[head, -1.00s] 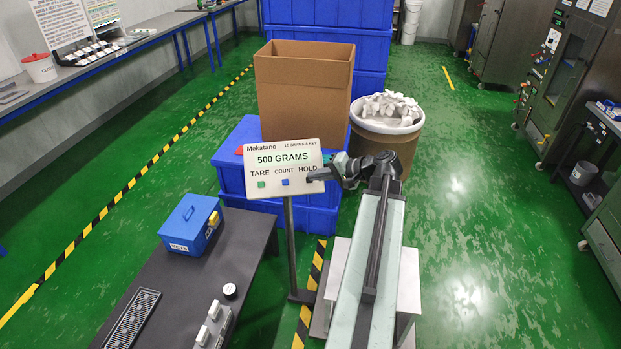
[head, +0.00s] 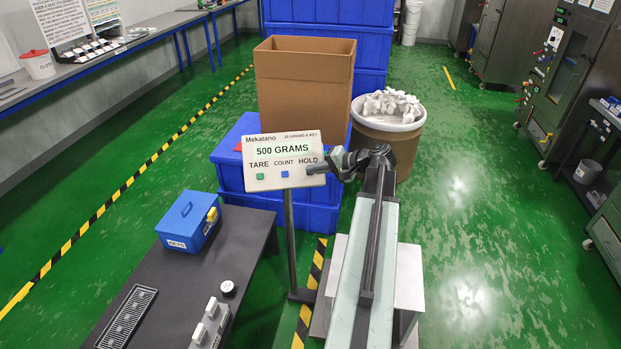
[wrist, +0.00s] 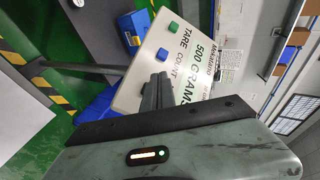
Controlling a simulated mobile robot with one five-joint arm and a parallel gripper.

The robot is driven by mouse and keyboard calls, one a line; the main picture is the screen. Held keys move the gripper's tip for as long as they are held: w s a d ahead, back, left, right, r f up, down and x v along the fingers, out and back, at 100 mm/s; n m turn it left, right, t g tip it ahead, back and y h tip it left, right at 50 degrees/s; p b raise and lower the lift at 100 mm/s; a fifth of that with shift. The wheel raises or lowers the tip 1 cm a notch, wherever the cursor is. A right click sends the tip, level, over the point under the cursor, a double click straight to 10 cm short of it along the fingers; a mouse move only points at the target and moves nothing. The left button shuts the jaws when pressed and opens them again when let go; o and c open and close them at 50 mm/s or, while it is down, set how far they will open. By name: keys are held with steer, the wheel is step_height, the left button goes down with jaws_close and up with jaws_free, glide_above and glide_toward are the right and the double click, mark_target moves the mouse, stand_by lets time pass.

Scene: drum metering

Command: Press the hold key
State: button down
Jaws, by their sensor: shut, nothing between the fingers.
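A white scale panel (head: 285,183) on a thin post reads "500 GRAMS" over the labels TARE, COUNT and HOLD. A green key (head: 260,176) sits under TARE and a blue key (head: 285,174) under COUNT. The key under HOLD is hidden behind my gripper (head: 312,169), whose dark tips are shut and empty at that spot. In the wrist view the panel (wrist: 148,68) appears turned, with the green key (wrist: 173,27) and blue key (wrist: 162,55) clear. The shut fingers (wrist: 158,88) cover the HOLD area. I cannot tell whether they touch it.
A dark bench (head: 165,300) with a blue box (head: 188,221) and switches stands front left. Blue crates (head: 237,180), an open carton (head: 303,90) and a drum (head: 390,145) of white pieces stand behind the panel. Green floor is open to the right.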

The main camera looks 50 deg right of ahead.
steer(key=shift+w+d+f, duration=0.35)
steer(key=shift+w+f, duration=0.1)
steer(key=shift+f, duration=0.15)
steer(key=shift+b, duration=0.3)
stand_by(1.3)
steer(key=shift+w+d+f, duration=0.15)
steer(key=shift+d+f, duration=0.05)
steer(key=shift+f, duration=0.1)
steer(key=shift+w+d+f+b, duration=0.2)
steer(key=shift+f+b, duration=0.05)
steer(key=shift+b, duration=0.25)
stand_by(0.3)
stand_by(0.4)
steer(key=shift+s+a+r+p, duration=0.4)
steer(key=shift+s+r+p, duration=0.05)
steer(key=shift+r+p, duration=0.15)
